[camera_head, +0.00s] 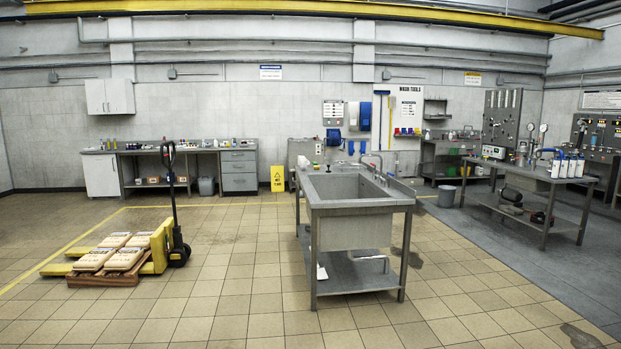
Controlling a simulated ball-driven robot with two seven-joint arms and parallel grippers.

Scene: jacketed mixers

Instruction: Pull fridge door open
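No fridge can be made out for certain. A white box-shaped unit (102,175) with a closed front stands under the left end of the back-wall counter. It is too small in view to tell whether it is a fridge or a plain cupboard. Neither of my grippers shows in the head view.
A yellow pallet jack (160,248) with sacks (124,258) on a wooden pallet stands at left. A metal sink table (352,235) stands in the middle. A yellow floor sign (277,178) is behind it. A workbench (535,178) is at right. The tiled floor in front is mostly clear.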

